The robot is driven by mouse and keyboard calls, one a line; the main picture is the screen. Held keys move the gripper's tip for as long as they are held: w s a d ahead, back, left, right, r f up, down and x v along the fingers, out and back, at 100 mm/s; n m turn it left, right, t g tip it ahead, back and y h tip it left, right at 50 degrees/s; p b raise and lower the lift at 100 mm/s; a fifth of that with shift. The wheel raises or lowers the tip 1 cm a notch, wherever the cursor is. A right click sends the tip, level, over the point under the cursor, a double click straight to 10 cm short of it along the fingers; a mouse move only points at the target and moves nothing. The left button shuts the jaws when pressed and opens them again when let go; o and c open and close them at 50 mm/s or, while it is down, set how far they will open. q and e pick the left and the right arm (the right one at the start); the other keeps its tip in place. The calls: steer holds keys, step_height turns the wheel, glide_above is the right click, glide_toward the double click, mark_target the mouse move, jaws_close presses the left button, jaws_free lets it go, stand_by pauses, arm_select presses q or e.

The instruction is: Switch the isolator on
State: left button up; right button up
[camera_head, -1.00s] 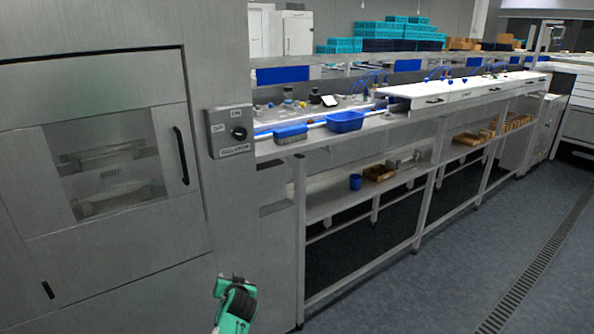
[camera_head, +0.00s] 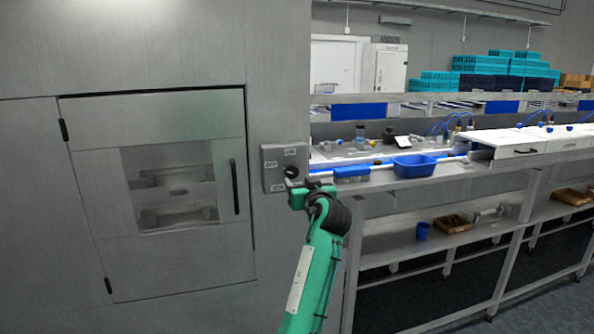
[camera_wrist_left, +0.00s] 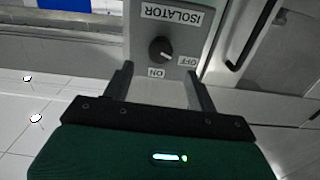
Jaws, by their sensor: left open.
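The isolator is a grey switch box (camera_head: 271,160) on the steel wall beside the cabinet door. Its round black knob (camera_head: 290,170) is partly behind my left gripper (camera_head: 296,188) in the head view. In the left wrist view the box appears upside down, with the knob (camera_wrist_left: 160,50), an ISOLATOR label, ON below and OFF at the lower right. A pale mark on the knob seems to point toward OFF. My left gripper (camera_wrist_left: 158,84) is open and empty, its fingers spread either side of the knob's line, seemingly short of it. My right gripper is not in view.
A cabinet door with a window and a black handle (camera_head: 235,187) is left of the box. A blue cup (camera_head: 422,231) stands on the lower shelf.

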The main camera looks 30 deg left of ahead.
mark_target(293, 173)
arm_select(q)
steer(key=p+x, duration=0.1)
steer(key=x, duration=0.5)
steer(key=shift+r+p, duration=0.15)
steer(key=shift+p, duration=0.25)
steer(key=shift+w+a, duration=0.3)
steer(key=shift+a, duration=0.05)
steer(key=shift+c, duration=0.9)
steer(key=c, duration=0.8)
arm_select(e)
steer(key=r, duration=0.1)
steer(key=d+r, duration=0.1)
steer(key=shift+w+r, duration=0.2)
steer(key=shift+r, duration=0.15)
